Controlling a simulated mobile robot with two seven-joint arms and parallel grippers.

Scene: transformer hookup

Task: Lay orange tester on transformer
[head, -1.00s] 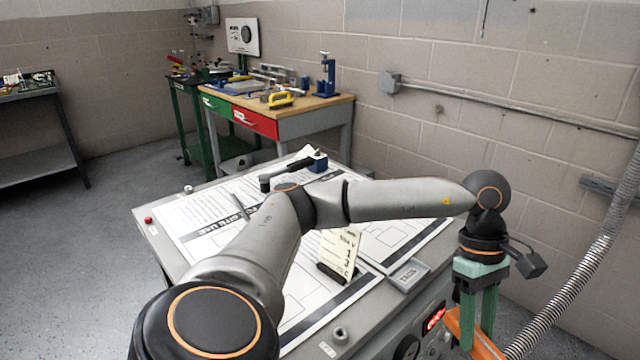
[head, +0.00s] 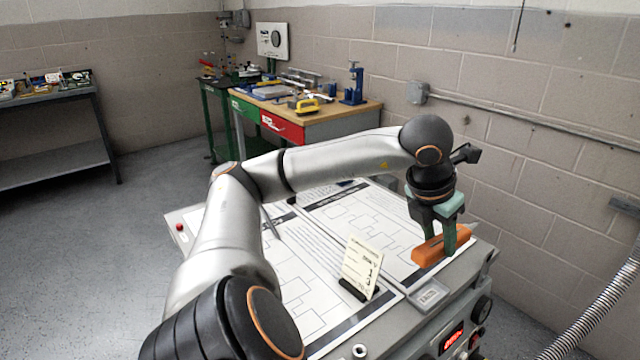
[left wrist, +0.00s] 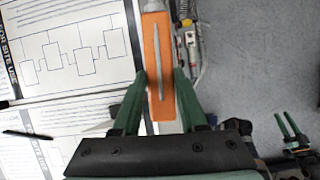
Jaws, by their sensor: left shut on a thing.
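The orange tester (head: 428,250) is a long block with a grey strip along its face. My left gripper (head: 433,236) is shut on it at the right part of the bench top, over the printed sheet. The tester also shows between the green fingers in the left wrist view (left wrist: 158,60). Whether it touches the surface below, I cannot tell. My right gripper (left wrist: 287,124) shows small at the right of the left wrist view, its two green fingers apart and empty. I cannot clearly make out a transformer; my left arm hides part of the bench.
The grey bench (head: 185,215) carries printed sheets, a pen, an upright card (head: 361,265) and a small plate (head: 428,296). Its front has knobs and a red display (head: 452,338). A workbench (head: 330,118) with tools stands behind; a flexible conduit (head: 600,305) runs at right.

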